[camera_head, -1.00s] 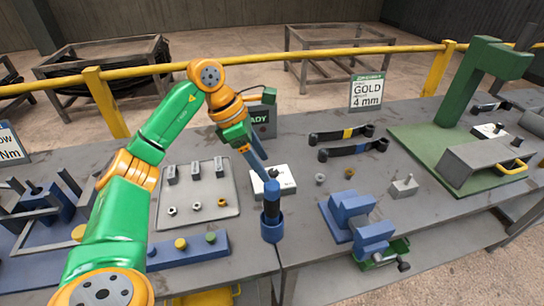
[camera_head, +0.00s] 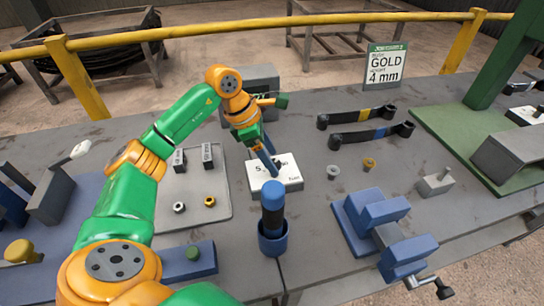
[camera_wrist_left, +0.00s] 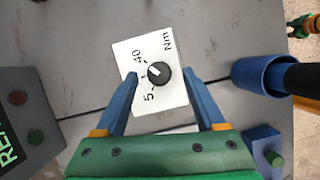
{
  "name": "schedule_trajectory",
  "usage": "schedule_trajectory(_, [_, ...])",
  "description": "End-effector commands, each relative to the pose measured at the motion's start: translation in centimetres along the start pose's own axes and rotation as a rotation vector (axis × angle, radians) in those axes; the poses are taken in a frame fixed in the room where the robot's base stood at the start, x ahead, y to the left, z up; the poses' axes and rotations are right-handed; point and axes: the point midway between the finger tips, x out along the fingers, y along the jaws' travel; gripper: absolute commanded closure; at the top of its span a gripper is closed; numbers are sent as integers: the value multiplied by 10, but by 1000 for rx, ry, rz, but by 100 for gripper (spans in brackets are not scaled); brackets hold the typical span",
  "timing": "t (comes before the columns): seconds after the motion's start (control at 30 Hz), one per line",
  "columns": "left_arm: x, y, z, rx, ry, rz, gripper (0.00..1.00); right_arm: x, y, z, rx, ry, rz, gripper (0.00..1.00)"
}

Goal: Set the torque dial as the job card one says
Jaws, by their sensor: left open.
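The torque dial is a white box (camera_head: 290,184) with a black knob (camera_wrist_left: 158,74). In the left wrist view its face (camera_wrist_left: 175,101) shows "5", "40" and "Nm". A white pointer mark on the knob tilts towards the upper left, near the 40 side. My left gripper (camera_head: 268,160) is above the dial, pointing down. In the left wrist view the open left gripper (camera_wrist_left: 160,78) has one finger on each side of the knob, with gaps between. The head view hides the knob behind the fingers. A job card (camera_head: 385,66) reads "GOLD" and "4 mm".
A blue holder (camera_head: 273,243) with a dark blue handled tool (camera_head: 272,197) stands just in front of the dial. A grey box with a display (camera_head: 250,84) is behind. A tray (camera_head: 212,171) with nuts lies left, a blue vise (camera_head: 372,215) right.

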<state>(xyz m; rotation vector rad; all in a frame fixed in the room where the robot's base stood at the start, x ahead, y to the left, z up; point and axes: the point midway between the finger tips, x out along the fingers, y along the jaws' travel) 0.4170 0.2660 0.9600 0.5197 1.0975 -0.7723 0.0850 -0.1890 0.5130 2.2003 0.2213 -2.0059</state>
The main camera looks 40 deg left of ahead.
Motion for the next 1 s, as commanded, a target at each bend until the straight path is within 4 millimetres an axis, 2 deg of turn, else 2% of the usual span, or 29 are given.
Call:
schedule_trajectory(0.1, [9,0,0,0,-1,-1,28,-2,0,0,0,-1,0,50])
schedule_trajectory(0.3, [11,0,0,0,-1,1,28,-2,0,0,0,-1,0,50])
schedule_trajectory(0.33, [11,0,0,0,-1,1,31,-2,0,0,0,-1,0,50])
schedule_trajectory(0.5, [11,0,0,0,-1,1,77,-2,0,0,0,-1,0,50])
schedule_trajectory(0.6, [11,0,0,0,-1,1,100,-2,0,0,0,0,0,50])
schedule_trajectory(1.0, [11,0,0,-69,-2,32,100,1,0,0,0,1,0,50])
